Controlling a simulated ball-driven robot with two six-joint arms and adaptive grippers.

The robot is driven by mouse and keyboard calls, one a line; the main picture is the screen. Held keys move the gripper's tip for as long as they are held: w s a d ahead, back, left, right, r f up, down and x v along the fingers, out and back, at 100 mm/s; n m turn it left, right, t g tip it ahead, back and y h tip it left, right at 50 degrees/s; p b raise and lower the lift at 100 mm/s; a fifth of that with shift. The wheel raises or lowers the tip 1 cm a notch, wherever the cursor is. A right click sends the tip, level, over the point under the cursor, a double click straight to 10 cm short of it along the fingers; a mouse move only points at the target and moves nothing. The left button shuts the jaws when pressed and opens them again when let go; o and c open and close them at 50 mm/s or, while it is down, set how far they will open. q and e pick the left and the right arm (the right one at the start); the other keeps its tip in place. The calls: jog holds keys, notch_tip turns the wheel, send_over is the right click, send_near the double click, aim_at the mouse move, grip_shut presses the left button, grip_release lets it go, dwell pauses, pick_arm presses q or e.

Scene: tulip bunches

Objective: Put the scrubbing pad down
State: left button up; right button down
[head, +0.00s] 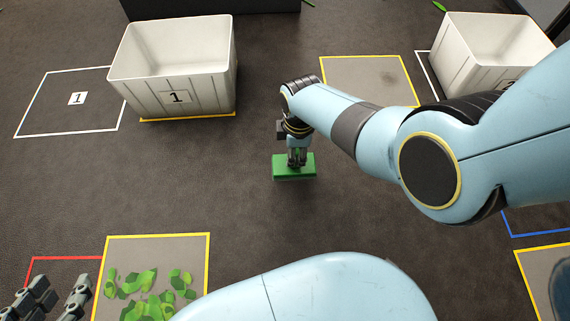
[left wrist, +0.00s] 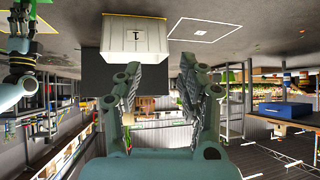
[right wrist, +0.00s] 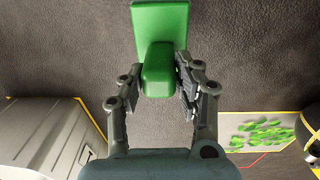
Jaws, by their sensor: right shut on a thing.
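The green scrubbing pad (head: 294,171) is at or just above the dark floor in the middle of the head view; I cannot tell whether it touches. In the right wrist view the pad (right wrist: 162,18) shows a flat slab with a raised handle block. My right gripper (head: 297,157) is above it in the head view. In the right wrist view the right gripper (right wrist: 160,82) is shut on the handle, one finger on each side. My left gripper (head: 55,300) is at the bottom left of the head view. In the left wrist view the left gripper (left wrist: 163,75) is open and empty.
A white crate (head: 135,92) marked 1 stands at upper left beside a white-outlined square (head: 40,128). Another crate (head: 440,75) is at upper right. Green leaves (head: 150,290) lie on a yellow-outlined square at lower left. The floor around the pad is clear.

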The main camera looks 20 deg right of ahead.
aim_at(285, 164)
jog(key=shift+w+a+f+b, duration=0.25)
jog(key=shift+a+f+b, duration=0.35)
jog(key=shift+a+f, duration=0.3)
jog(key=shift+w+a, duration=0.15)
jog(key=shift+a, duration=0.05)
notch_tip(285, 164, down, 2)
jog(key=shift+f+b, duration=0.1)
jog(key=shift+b, duration=0.9)
jog(key=shift+f+b, duration=0.65)
jog(key=shift+f, duration=0.1)
pick_arm(q)
jog(key=w+d+r+m+t+h, duration=0.1)
jog(key=w+r+t, duration=0.4)
jog(key=r, duration=0.5)
jog(key=w+d+r+m+t+h, duration=0.1)
jog(key=w+r+t, duration=0.4)
jog(key=r, duration=0.5)
jog(key=t+h, duration=0.1)
jog(key=t, duration=0.1)
jog(key=shift+w+d+r+t, duration=0.15)
jog(key=shift+d+r+t, duration=0.15)
jog(key=shift+d, duration=0.05)
jog(key=shift+r+m, duration=0.3)
jog(key=shift+r+t, duration=0.15)
jog(key=shift+t, duration=0.15)
pick_arm(e)
jog(key=c, duration=0.9)
grip_release()
jog(key=shift+f, duration=0.1)
